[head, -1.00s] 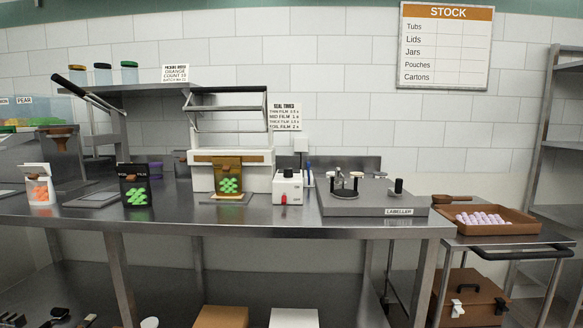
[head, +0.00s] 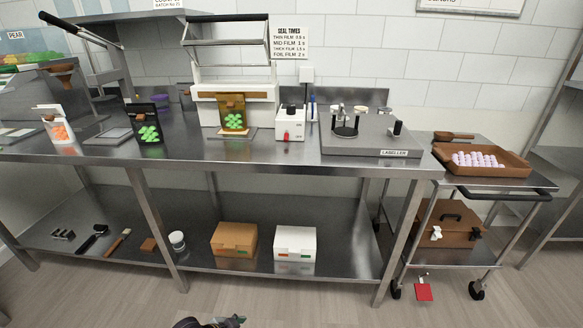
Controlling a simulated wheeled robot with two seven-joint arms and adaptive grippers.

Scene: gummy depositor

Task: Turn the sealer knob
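A small white control box (head: 290,124) stands on the steel bench, with a dark knob (head: 291,108) on top and a red switch (head: 287,136) low on its front. The knob's setting is too small to read. The white sealer (head: 208,108) is left of the box, with a black-handled lever frame raised above it. A brown pouch with green gummies (head: 233,113) stands upright at its front. A dark piece of what looks like my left gripper (head: 210,322) shows at the bottom edge, far from the knob; its fingers are not clear. My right gripper is out of view.
The grey labeller (head: 370,136) is just right of the box. A black pouch (head: 147,124) and a white pouch (head: 57,127) stand to the left. The bench's front strip is clear. A cart with a brown tray (head: 490,167) is at the right.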

